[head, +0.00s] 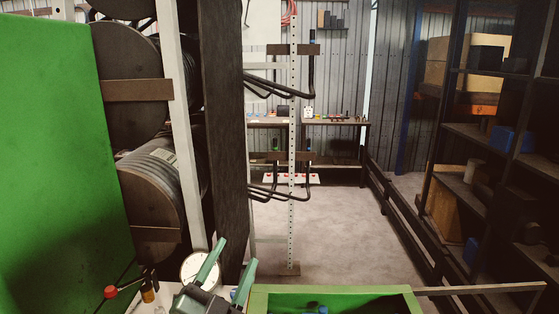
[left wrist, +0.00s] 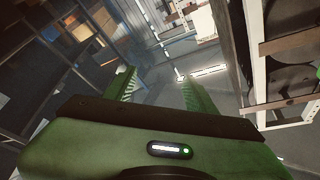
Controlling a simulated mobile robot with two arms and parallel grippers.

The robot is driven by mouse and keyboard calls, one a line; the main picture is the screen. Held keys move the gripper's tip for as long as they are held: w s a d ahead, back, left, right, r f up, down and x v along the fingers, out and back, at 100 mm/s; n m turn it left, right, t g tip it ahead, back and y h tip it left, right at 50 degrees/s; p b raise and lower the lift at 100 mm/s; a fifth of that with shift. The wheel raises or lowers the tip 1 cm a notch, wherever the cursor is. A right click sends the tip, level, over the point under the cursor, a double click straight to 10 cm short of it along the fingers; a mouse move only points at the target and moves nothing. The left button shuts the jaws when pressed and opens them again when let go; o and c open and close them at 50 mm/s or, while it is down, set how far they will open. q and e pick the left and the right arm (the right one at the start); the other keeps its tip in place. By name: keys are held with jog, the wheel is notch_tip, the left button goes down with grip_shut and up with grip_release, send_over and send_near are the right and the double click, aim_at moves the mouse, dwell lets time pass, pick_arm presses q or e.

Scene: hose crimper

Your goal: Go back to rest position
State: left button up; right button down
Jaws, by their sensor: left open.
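My left gripper (head: 234,254) shows low in the head view, left of the green open-topped box. Its two green fingers stand apart with nothing between them. In the left wrist view the gripper (left wrist: 158,79) is also open and empty, with floor and shelving beyond the fingers. My right gripper does not show in either view.
A large green panel (head: 50,150) and stacked dark drums (head: 150,190) fill the left. The green box (head: 262,301) is at the bottom, beside a round white dial (head: 191,272). Dark shelves (head: 480,135) line the right. The middle floor (head: 345,225) is clear.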

pick_arm(q)
jog(key=s+a+f+n+g+y, duration=0.2)
jog(key=s+a+f+g, duration=0.1)
jog(key=f, duration=0.4)
jog(key=s+a+f+n+g+y, duration=0.2)
jog(key=s+a+f+n+g, duration=0.15)
jog(key=f, duration=0.45)
jog(key=s+a+f+n+g+y, duration=0.2)
jog(key=s+a+f, duration=0.1)
jog(key=f, duration=0.4)
jog(key=s+a+f+n+g, duration=0.1)
jog(key=s+f+g, duration=0.35)
jog(key=s, duration=0.45)
jog(key=s+a+f+n+g, duration=0.1)
jog(key=s+f+g, duration=0.4)
jog(key=s, duration=0.5)
notch_tip(320, 180, down, 40)
jog(key=b, duration=1.2)
jog(key=s+a+f+b, duration=0.1)
jog(key=s+f+b, duration=0.4)
jog(key=s+f, duration=0.3)
jog(key=s+a+f+g+b, duration=0.1)
jog(key=s+f+b, duration=0.4)
jog(key=f, duration=1.2)
jog(key=s+a+m, duration=0.1)
jog(key=s, duration=0.3)
jog(key=shift+a, duration=0.15)
jog(key=shift+s+f, duration=0.1)
